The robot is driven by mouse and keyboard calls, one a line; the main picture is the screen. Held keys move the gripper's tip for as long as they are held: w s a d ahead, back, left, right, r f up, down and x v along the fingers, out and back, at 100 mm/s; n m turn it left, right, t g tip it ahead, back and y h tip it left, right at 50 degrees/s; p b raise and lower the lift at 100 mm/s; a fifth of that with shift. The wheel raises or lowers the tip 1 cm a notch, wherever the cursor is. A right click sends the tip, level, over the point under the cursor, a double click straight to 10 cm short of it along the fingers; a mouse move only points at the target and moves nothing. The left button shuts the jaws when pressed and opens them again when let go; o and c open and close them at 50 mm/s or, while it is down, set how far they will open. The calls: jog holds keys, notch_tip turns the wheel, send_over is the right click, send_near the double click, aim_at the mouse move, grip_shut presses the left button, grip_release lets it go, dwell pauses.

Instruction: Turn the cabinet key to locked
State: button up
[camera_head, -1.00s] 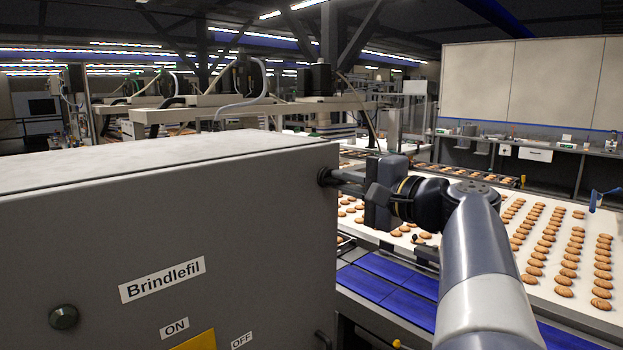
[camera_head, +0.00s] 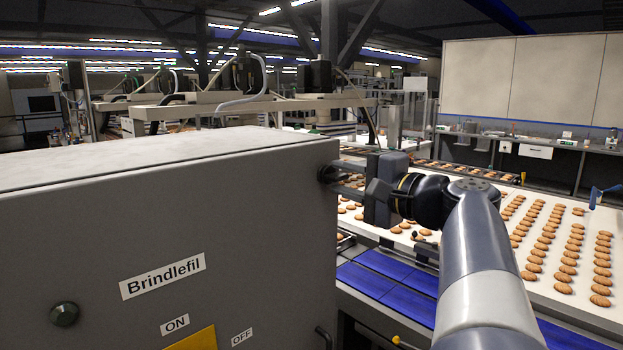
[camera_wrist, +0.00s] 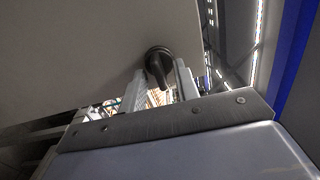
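The grey cabinet (camera_head: 240,230) labelled Brindlefil fills the left of the head view. Its black key (camera_head: 325,174) sticks out of the right-hand side, near the top edge. In the wrist view the cabinet wall (camera_wrist: 90,50) is at upper left, and the key (camera_wrist: 157,64) shows as a dark round base with a narrow grip pointing down. My gripper (camera_head: 347,179) is at the key, its fingers reaching toward the cabinet side. In the wrist view my gripper (camera_wrist: 160,86) is open, with one finger on each side of the key and gaps between.
Right of the cabinet, a white conveyor (camera_head: 480,255) carries rows of biscuits, with blue panels (camera_head: 385,275) at its near side. The cabinet front has a round dark knob (camera_head: 64,314) and ON and OFF labels over a yellow plate (camera_head: 195,340).

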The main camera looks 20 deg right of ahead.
jog(key=b+v, duration=0.2)
jog(key=v, duration=0.8)
jog(key=shift+s, duration=0.4)
jog(key=shift+d, duration=0.1)
jog(key=p+x, duration=0.2)
jog(key=x, duration=0.9)
jog(key=shift+s+d, duration=0.1)
jog(key=shift+s, duration=0.05)
dwell(0.4)
